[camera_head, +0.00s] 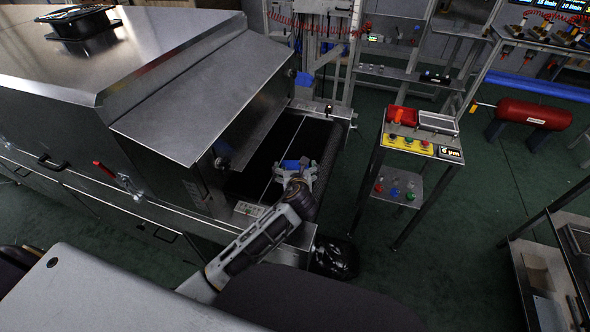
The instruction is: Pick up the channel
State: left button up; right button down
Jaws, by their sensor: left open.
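My left arm reaches in from the bottom to the open mouth of the metal dryer. My left gripper (293,168) is open, low over the dark conveyor belt (318,142). A small blue piece (290,164) shows at the gripper's fingers; it may be the channel, but it is too small to be sure. I cannot tell whether the fingers touch it. A thin pale line runs along the belt beside the gripper. My right gripper is not in view.
The dryer's sloping metal hood (205,95) overhangs the belt on the left. A stand with a yellow button panel (408,143) is to the right. A red tank (535,114) lies farther right. Green floor is open between the stand and the right-hand shelf.

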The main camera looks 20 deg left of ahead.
aim_at(295, 168)
pick_arm(q)
jog(key=shift+w+a+f, duration=0.2)
jog(key=shift+w, duration=0.25)
jog(key=shift+c, duration=0.4)
jog(key=c, duration=1)
jog(key=shift+r, duration=0.1)
jog(key=shift+r, duration=0.45)
notch_tip(295, 168, up, 8)
jog(key=shift+f+p, duration=0.15)
jog(key=shift+p, duration=0.75)
jog(key=shift+r, duration=0.65)
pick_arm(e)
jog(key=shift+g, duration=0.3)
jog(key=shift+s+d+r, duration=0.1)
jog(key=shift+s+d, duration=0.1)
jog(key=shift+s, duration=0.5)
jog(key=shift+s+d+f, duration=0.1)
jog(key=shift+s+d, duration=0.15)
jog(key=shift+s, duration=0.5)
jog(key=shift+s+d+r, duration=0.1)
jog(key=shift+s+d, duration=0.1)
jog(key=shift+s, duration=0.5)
